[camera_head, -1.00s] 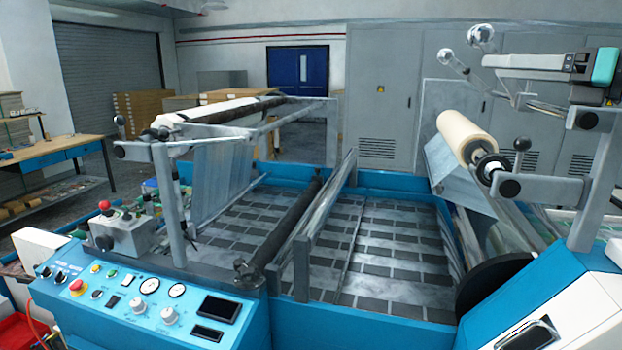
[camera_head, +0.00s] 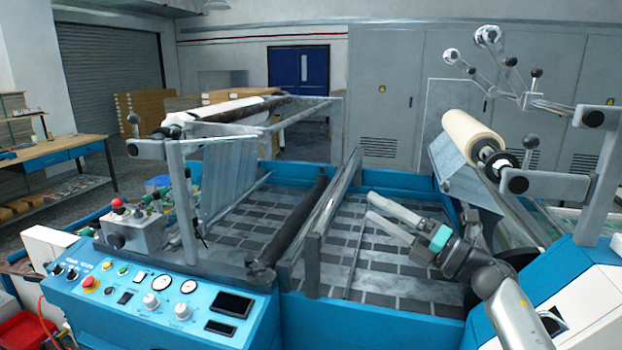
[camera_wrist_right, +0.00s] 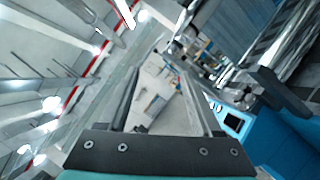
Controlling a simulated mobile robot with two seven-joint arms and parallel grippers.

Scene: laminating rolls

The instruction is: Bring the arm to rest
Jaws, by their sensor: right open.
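My right gripper (camera_head: 370,206) is open and empty. Its two long grey fingers point left in the head view, over the right half of the laminating machine's bed (camera_head: 345,285). My right arm (camera_head: 490,275) comes in from the lower right, in front of the machine's right side. In the right wrist view the open gripper (camera_wrist_right: 160,58) shows its two fingers apart with nothing between them. My left arm and gripper are not in view.
A cream roll (camera_head: 472,138) sits on the machine's right side, above and right of my gripper. A slanted metal bar (camera_head: 330,205) stands left of the fingertips. The blue control panel (camera_head: 150,295) is at the front left. Grey cabinets (camera_head: 390,95) stand behind.

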